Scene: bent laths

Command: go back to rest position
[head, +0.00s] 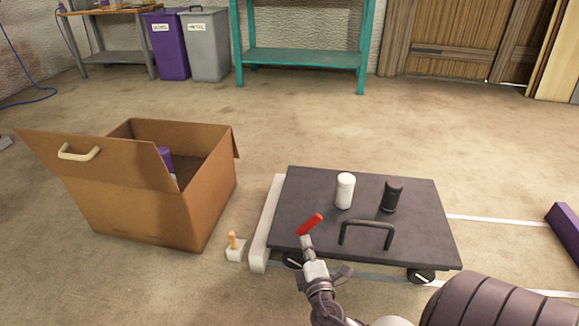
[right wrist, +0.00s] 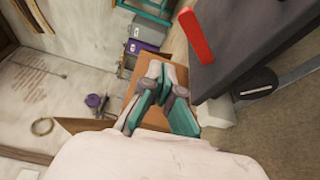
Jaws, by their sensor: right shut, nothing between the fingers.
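My right gripper (head: 306,243) is shut and empty at the front left edge of a dark platform trolley (head: 420,225). In the right wrist view its fingers (right wrist: 158,75) are together with nothing between them. A red bar (head: 309,224) is just beyond the fingertips, at the trolley top. In the right wrist view the red bar (right wrist: 195,36) is apart from the fingers, by the dark board (right wrist: 235,40). My left gripper is not in view.
A white cylinder (head: 345,190) and a black cylinder (head: 392,196) stand on the trolley, behind its black handle (head: 367,225). An open cardboard box (head: 210,205) with a purple item inside stands left. A small block with an orange peg (head: 233,241) lies between them.

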